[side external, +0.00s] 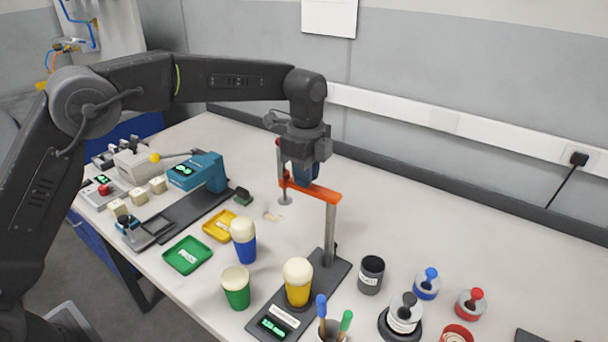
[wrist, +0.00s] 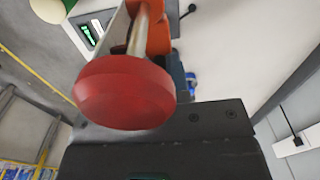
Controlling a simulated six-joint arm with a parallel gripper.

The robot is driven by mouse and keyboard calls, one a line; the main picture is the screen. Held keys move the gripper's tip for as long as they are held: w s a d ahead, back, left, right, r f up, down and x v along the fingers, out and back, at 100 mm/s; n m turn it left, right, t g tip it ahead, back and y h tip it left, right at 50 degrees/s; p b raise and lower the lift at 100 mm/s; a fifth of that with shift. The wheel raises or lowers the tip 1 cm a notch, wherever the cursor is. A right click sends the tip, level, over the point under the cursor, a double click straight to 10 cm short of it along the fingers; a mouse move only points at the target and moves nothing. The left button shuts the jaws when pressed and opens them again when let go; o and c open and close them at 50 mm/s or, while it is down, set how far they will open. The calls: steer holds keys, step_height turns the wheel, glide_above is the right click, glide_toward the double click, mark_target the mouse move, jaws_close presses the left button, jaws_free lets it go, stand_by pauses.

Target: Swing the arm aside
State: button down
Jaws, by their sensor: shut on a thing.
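The orange swing arm (side external: 322,193) sits on top of a grey metal post (side external: 330,235), which rises from a dark base plate (side external: 338,272). A thin rod with a round foot (side external: 285,200) hangs at the swing arm's left end. My gripper (side external: 306,182) points down and is shut on the swing arm near that end. Its fingertips are partly hidden. In the wrist view the rod's red knob (wrist: 125,93) fills the middle, with part of the orange arm (wrist: 158,35) behind it. A yellow cup with a pale top (side external: 298,283) stands on the base, front left of the post.
Blue (side external: 245,243) and green (side external: 236,290) cups stand left of the base. Green (side external: 187,256) and yellow (side external: 216,232) trays lie further left. A dark canister (side external: 371,276) and knobbed weights (side external: 427,284) stand right. The table behind the post is clear.

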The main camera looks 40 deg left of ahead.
steer(key=shift+w+m, duration=0.2)
steer(key=shift+m, duration=0.1)
steer(key=c, duration=1.1)
jaws_free()
step_height(320, 180, up, 14)
steer(key=shift+s, duration=0.1)
